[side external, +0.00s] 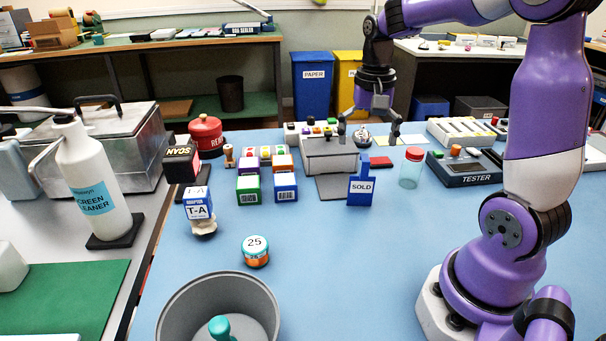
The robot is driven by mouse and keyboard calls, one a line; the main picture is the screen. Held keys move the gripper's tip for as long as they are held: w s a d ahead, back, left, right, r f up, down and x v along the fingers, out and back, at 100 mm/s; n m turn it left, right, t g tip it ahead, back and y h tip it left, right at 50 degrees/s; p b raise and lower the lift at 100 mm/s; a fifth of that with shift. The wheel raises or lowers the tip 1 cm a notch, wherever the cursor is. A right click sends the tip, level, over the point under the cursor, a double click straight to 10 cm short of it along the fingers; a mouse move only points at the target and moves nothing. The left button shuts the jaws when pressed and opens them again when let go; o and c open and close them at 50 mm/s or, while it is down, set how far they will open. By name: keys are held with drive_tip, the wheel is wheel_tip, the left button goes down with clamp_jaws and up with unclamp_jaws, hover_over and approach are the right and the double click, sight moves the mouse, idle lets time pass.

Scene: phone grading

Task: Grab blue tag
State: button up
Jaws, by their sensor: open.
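A blue tag marked SOLD (361,190), with a narrow tab on top, stands upright near the middle of the blue table. My gripper (368,137) points down with its fingers spread, beyond and above the tag in the picture. It appears empty and apart from the tag. A round metal thing with a dark top (361,137) shows between the fingers, behind them or below; I cannot tell how far off it is.
A grey machine (325,158) stands just left of the tag. A red pad (381,162) and a clear jar (411,168) are to its right. Small boxes (285,187) stand further left. The blue table (340,265) is clear in front of the tag.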

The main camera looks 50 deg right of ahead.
sight(363, 178)
wheel_tip(363, 178, down, 9)
drive_tip(key=shift+s+a+f, duration=0.1)
drive_tip(key=c, duration=1)
